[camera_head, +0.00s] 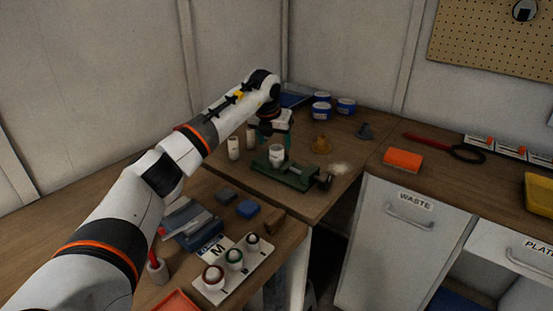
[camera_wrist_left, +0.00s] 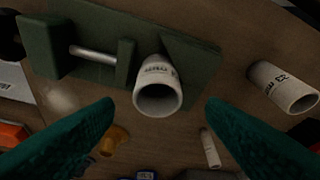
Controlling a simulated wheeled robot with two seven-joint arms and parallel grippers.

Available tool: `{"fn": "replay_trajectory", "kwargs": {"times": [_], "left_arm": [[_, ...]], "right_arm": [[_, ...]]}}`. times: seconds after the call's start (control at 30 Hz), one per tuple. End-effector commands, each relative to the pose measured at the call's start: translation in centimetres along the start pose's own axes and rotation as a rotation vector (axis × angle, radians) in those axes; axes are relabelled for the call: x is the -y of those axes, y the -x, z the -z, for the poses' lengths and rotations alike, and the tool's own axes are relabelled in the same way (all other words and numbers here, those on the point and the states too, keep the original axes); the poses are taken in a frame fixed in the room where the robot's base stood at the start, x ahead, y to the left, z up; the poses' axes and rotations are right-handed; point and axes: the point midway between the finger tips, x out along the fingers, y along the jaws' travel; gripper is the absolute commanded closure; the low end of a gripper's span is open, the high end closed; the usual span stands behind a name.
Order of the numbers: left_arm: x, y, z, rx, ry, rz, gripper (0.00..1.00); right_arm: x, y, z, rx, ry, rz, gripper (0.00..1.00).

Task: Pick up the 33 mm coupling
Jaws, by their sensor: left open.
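A white coupling (camera_head: 276,155) stands upright at the green vise (camera_head: 290,180), between or on its jaws. In the left wrist view this coupling (camera_wrist_left: 158,86) shows its open end toward the camera, and its printed label is not fully readable. Another white tube (camera_head: 234,148) stands left of the vise; it shows at the right of the wrist view (camera_wrist_left: 283,87), its label looking like "33". A thinner white tube (camera_head: 251,135) stands behind. My left gripper (camera_wrist_left: 160,112) is open above the vise, its teal fingers either side of the coupling's image, apparently holding nothing. My right gripper is out of view.
Blue-labelled tubs (camera_head: 321,110), an orange-brown object (camera_head: 321,144) and a grey one (camera_head: 365,131) stand behind and right of the vise. An orange sponge-like block (camera_head: 402,159) is right.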

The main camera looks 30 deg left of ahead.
Motion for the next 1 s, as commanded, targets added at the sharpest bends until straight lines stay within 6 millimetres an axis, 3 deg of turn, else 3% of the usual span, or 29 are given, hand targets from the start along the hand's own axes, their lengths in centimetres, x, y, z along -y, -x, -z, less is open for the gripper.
{"fn": "replay_trajectory", "kwargs": {"times": [0.3,0.63,0.9,1.0], "left_arm": [[-0.2,-4.3,-0.5,0.003,0.001,-0.001,0.34],[-0.2,-5.0,-0.5,0.001,0.0,0.001,0.36],[-0.2,-5.0,-0.5,0.001,0.0,0.0,0.8],[-0.2,-4.9,-0.5,0.001,0.0,0.0,0.83]], "right_arm": [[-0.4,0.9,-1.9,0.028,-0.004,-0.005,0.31],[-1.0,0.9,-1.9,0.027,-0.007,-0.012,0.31],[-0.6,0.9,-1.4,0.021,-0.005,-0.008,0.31],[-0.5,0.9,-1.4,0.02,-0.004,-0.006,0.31]]}}
